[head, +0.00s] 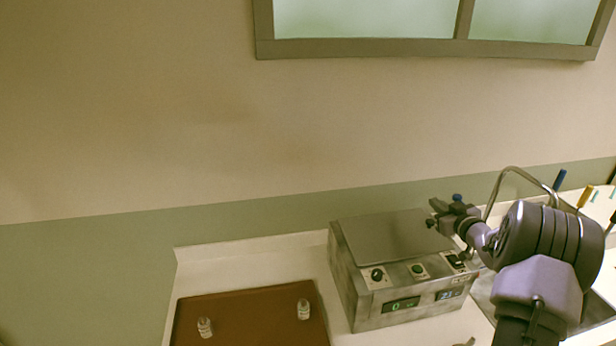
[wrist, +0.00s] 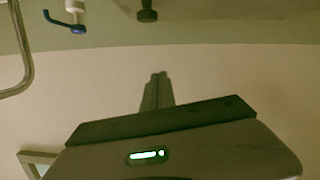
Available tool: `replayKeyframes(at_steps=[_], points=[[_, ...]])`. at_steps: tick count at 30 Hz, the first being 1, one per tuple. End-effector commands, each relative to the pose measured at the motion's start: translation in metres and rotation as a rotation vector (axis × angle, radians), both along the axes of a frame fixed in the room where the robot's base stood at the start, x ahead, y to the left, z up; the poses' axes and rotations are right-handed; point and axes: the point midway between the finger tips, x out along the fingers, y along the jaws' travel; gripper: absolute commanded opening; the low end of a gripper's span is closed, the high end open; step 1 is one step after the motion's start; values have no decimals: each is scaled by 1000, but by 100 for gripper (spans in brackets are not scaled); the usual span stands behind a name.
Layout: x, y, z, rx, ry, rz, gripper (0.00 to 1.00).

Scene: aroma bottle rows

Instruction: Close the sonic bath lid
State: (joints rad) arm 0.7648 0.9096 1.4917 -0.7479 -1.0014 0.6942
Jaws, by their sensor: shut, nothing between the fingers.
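The sonic bath (head: 345,290) is a grey metal box on the white counter, with knobs, a green button and lit displays on its front. Its lid (head: 385,238) is a flat metal plate that lies level across the top, and no opening shows. My gripper (head: 434,213) is by the right end of the lid, seemingly just above it; I cannot tell whether it touches. In the wrist view my gripper (wrist: 157,78) shows its fingers together and empty, pointing at the pale wall. The bath does not show clearly in the wrist view.
A brown mat (head: 250,315) with two small bottles, one left (head: 205,327) and one right (head: 303,309), lies left of the bath. A curved metal faucet (head: 510,172) and a sink are at the right, behind my arm. Colored-top items stand beyond. The wall is close behind.

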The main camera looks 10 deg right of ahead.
Motion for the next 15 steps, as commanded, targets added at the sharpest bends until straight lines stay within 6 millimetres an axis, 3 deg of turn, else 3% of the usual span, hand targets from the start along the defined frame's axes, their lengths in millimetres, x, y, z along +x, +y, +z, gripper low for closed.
replayKeyframes(at_steps=[6, 15], points=[[0, -9, -26, 11, 0, 1, 0], [0, -14, -38, 10, -1, 0, 0]])
